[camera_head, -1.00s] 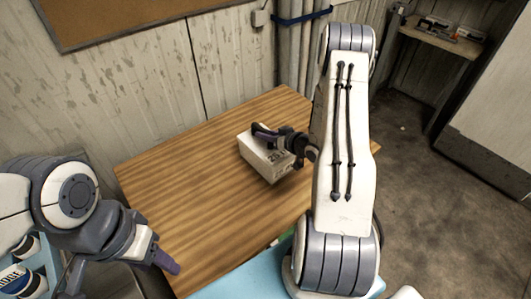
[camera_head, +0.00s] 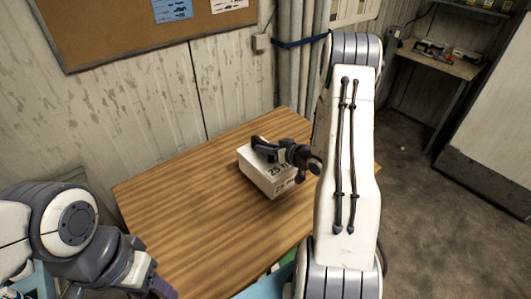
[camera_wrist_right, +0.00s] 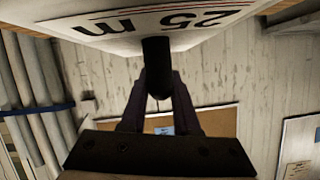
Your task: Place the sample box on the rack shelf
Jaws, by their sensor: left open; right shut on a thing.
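The sample box, a white box (camera_head: 262,179) marked "25 m", shows over the wooden table in the head view; I cannot tell whether it rests on the top or hangs slightly above. My right gripper (camera_head: 266,150) is shut on the box at its upper side. In the right wrist view the box's labelled face (camera_wrist_right: 215,35) fills the top, with a dark handle-like piece between the fingers (camera_wrist_right: 157,85). My left gripper (camera_head: 120,287) is open and empty at the bottom left, partly cut off by the frame edge. I cannot make out the rack shelf with certainty.
The wooden table (camera_head: 185,205) is bare around the box. A wall with a cork board (camera_head: 120,30) and pipes (camera_head: 292,75) stands behind it. A side bench (camera_head: 440,60) with small items is at the far right; open floor (camera_head: 410,190) lies between.

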